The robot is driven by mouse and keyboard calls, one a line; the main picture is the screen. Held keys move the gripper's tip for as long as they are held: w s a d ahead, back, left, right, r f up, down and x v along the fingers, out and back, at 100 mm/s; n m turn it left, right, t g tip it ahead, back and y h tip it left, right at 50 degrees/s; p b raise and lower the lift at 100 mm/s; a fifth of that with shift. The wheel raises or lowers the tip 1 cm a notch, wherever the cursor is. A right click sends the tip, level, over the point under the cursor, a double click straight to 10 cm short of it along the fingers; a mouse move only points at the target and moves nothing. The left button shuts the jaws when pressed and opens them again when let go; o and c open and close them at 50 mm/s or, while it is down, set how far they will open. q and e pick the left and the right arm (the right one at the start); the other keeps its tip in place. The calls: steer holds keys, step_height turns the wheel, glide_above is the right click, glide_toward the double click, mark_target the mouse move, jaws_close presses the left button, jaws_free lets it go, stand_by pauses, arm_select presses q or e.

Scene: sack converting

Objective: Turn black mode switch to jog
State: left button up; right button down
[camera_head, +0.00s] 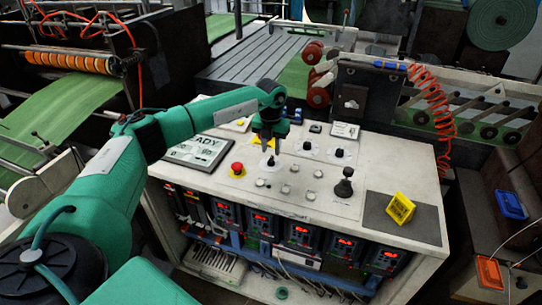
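The white control console (222,190) stands in the middle of the camera_head view. My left gripper (270,150) points down over its top, with its two fingers a little apart. A small dark knob on a pale round plate (270,163) sits just below the fingertips; I cannot tell whether they touch it. Two more black knobs on pale plates, one (307,146) and another (339,153), are to the right of the gripper. No label is readable, so I cannot tell which is the mode switch. My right gripper is not in view.
A red emergency button (237,168) is left of the gripper, and a black joystick (344,185) to its right. Several silver buttons lie in front. A sign reading ADY (200,152) and a yellow tag (400,208) lie on the console. A red coiled hose (440,110) hangs behind.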

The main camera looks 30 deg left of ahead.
mark_target(271, 158)
arm_select(q)
step_height(271, 158, up, 10)
steer(key=b, duration=0.2)
steer(key=shift+r, duration=0.15)
stand_by(0.4)
